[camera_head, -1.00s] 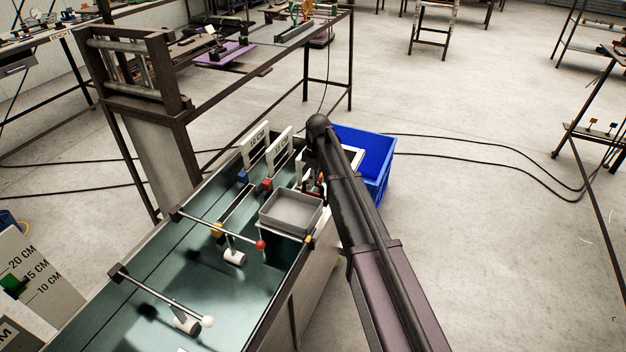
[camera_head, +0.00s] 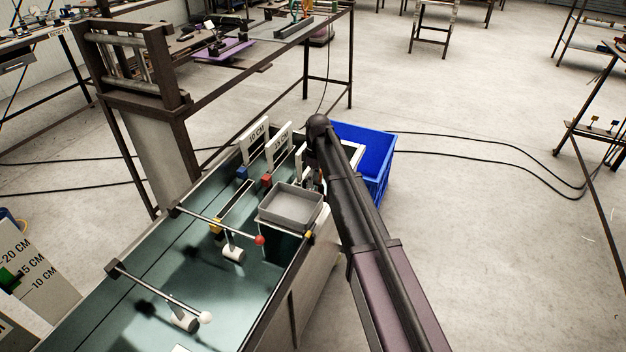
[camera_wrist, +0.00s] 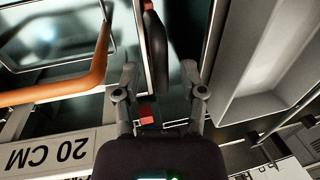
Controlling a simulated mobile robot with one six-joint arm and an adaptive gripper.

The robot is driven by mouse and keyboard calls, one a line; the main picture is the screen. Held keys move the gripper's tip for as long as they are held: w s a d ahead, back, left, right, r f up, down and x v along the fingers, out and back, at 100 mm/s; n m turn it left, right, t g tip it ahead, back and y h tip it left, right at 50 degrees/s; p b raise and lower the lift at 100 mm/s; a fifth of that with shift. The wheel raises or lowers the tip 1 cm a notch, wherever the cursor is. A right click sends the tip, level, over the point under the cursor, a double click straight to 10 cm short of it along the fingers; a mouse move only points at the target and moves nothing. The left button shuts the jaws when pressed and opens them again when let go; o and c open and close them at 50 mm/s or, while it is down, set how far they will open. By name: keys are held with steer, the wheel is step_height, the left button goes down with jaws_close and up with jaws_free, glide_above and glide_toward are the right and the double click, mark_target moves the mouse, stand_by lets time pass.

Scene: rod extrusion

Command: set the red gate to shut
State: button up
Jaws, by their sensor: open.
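A rod with a red ball end (camera_head: 260,240) lies across the green bench top (camera_head: 150,285), and its pivot is at the upper left. A dark rounded bar (camera_wrist: 158,45) shows between the fingers, and a small red block (camera_wrist: 146,112) lies near the left finger. In the head view the arm hides most of my gripper.
A grey tray (camera_head: 291,207) stands at the bench's right edge, also right of my fingers in the wrist view (camera_wrist: 265,75). A blue crate (camera_head: 375,185) is behind my arm. A second rod has a white ball (camera_head: 206,317). An orange bar (camera_wrist: 70,85) is left of my fingers.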

steer(key=shift+r, duration=0.15)
step_height(320, 180, up, 7)
steer(key=p, duration=0.7)
steer(key=shift+f, duration=0.2)
step_height(320, 180, up, 14)
steer(key=w+d+p, duration=0.1)
steer(key=w+p, duration=0.2)
steer(key=p, duration=1.1)
steer(key=s+d+f+m+t+b, duration=0.1)
steer(key=s+d+f+m+b, duration=0.1)
steer(key=s+d+m, duration=0.8)
steer(key=shift+s+d+f+h, duration=0.15)
steer(key=shift+s+d+h, duration=0.15)
steer(key=shift+s+d, duration=4.3)
steer(key=shift+s+a, duration=0.9)
steer(key=s+d+m+t, duration=0.1)
steer(key=s+d+m, duration=0.3)
steer(key=s, duration=0.4)
